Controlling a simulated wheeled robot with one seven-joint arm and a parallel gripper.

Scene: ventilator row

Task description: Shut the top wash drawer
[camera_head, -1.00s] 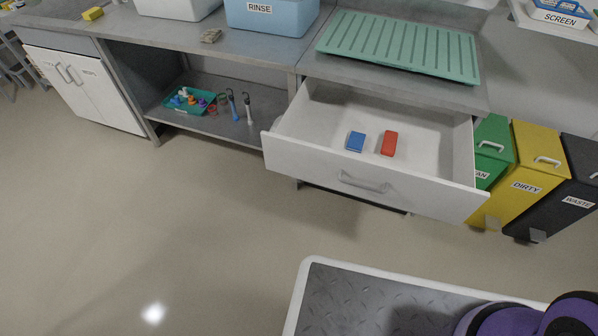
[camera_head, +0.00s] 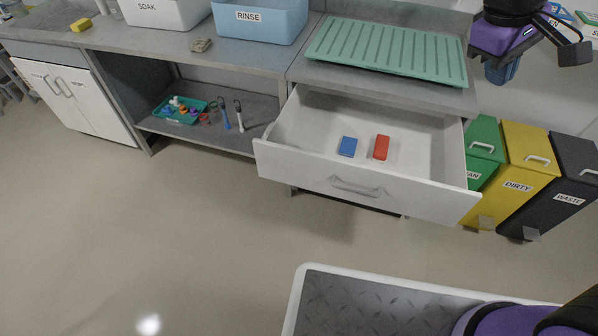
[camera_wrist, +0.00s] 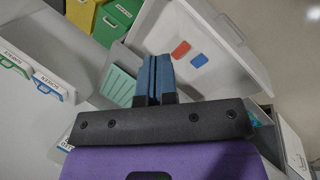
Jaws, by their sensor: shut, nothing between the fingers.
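The white wash drawer (camera_head: 345,185) stands pulled out under the counter, with a grey bar handle (camera_head: 357,186) on its front. A blue block (camera_head: 347,146) and a red block (camera_head: 381,148) lie inside it. In the wrist view the open drawer (camera_wrist: 224,78) shows beyond the fingers, with both blocks in it. My gripper (camera_head: 503,72) is at the upper right of the head view, above the counter's right side and apart from the drawer. In the wrist view its blue fingers (camera_wrist: 154,80) are together and empty.
A green ribbed drainboard (camera_head: 388,52) lies on the counter above the drawer. Green (camera_head: 484,150), yellow (camera_head: 520,175) and dark (camera_head: 560,185) bins stand close to the drawer's right. An open shelf (camera_head: 225,128) is at its left. The floor in front is clear beside a grey plate (camera_head: 380,308).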

